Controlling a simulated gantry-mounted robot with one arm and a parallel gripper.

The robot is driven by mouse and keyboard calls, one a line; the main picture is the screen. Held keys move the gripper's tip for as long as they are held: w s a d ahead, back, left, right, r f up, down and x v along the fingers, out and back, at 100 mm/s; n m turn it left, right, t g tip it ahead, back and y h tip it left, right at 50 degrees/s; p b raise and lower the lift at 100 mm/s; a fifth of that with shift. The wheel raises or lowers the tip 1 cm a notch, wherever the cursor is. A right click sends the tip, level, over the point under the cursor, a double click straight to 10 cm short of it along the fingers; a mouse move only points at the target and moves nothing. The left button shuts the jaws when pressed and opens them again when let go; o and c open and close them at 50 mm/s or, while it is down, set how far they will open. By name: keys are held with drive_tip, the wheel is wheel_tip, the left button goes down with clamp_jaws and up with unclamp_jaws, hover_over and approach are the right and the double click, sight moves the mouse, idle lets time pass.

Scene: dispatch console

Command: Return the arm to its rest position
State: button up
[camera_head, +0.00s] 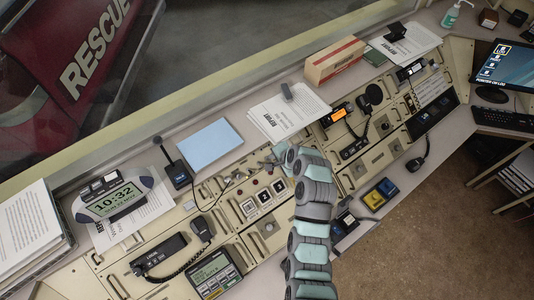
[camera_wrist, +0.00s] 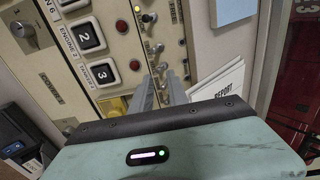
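My arm (camera_head: 312,215) reaches up from the bottom of the head view over the beige console (camera_head: 228,215). My gripper (camera_head: 266,161) is low over the console, just right of a row of small toggle levers. In the wrist view my gripper's two grey fingers (camera_wrist: 162,86) stand apart with a narrow gap. The toggle levers (camera_wrist: 158,48) lie just beyond the fingertips, and I see nothing clearly held. Whether a finger touches a lever I cannot tell. The large pale green gripper body (camera_wrist: 190,140) hides the lower part of the wrist view.
Numbered square buttons (camera_wrist: 88,36) sit beside the levers. Papers (camera_head: 290,110) lie behind the gripper, and a blue sheet (camera_head: 209,144) to its left. A desk microphone (camera_head: 176,174), a clock (camera_head: 113,198) and a radio with an orange screen (camera_head: 338,115) stand around. Brown floor is open at right.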

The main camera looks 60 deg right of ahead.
drive_tip(key=shift+s+a+r, duration=0.15)
drive_tip(key=shift+s+r, duration=0.15)
drive_tip(key=shift+r, duration=0.25)
